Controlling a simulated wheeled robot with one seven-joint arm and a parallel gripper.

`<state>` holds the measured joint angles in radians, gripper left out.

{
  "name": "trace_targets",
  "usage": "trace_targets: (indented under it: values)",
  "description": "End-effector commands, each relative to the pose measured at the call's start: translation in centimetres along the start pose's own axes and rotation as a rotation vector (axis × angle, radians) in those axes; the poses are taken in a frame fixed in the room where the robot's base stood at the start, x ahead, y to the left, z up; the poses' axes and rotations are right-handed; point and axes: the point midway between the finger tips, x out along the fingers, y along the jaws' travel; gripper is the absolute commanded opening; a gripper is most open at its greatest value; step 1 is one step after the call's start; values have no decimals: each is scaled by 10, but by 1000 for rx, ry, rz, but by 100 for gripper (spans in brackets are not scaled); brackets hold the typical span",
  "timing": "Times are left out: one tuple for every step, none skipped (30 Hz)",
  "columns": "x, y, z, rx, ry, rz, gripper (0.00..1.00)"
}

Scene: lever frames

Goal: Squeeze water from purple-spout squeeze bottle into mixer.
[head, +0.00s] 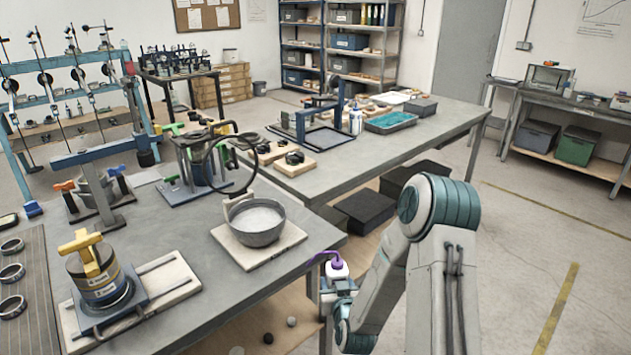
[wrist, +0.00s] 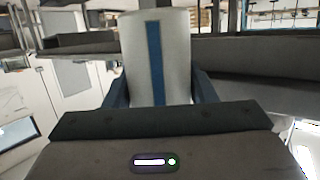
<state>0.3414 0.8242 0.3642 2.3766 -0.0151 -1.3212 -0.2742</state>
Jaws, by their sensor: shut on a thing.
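The purple-spout squeeze bottle (head: 337,270) is upright in my gripper (head: 341,287), just off the right edge of the front bench. Its purple spout points left, and its lower part is mostly hidden by my gripper. In the wrist view the bottle's white body (wrist: 178,55) with a blue stripe fills the space between the two dark fingers of my gripper (wrist: 160,90). A grey mixing bowl (head: 258,238), which looks like the mixer, sits on a pale board left of and beyond the bottle. It holds pale, whitish material. The spout is apart from the bowl.
A yellow-handled device (head: 92,268) on a board stands at the bench's left front. A hose-fitted apparatus (head: 205,165) stands behind the bowl. A second bench (head: 370,155) holds a teal-filled tray (head: 390,121) and a white bottle (head: 355,121). Floor on the right is clear.

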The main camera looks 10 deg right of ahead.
Motion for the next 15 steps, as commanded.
trace_targets:
  values:
    - [-4, 0, -16, 0, 2, 0, 38]
    - [-5, 0, -20, 0, 2, 0, 38]
    - [-4, -2, -15, -20, 1, 2, 38]
    - [-3, -2, -12, -40, 2, 5, 38]
    - [-3, -3, -12, -59, 2, 9, 38]
    - [-3, -3, -12, -82, 2, 15, 38]
    - [-3, -3, -12, -99, 2, 20, 38]
    - [-3, -3, -12, -115, 2, 24, 38]
    - [-3, -3, -12, -138, 2, 31, 38]
    - [-3, -2, -12, -155, 2, 37, 38]
    - [-3, -1, -18, -167, 7, 33, 38]
    - [-3, 0, -27, -180, 11, 13, 38]
    - [-3, 0, -32, -192, 14, -1, 38]
    - [-4, -1, -37, -206, 15, -16, 38]
    - [-4, -2, -44, -224, 17, -37, 38]
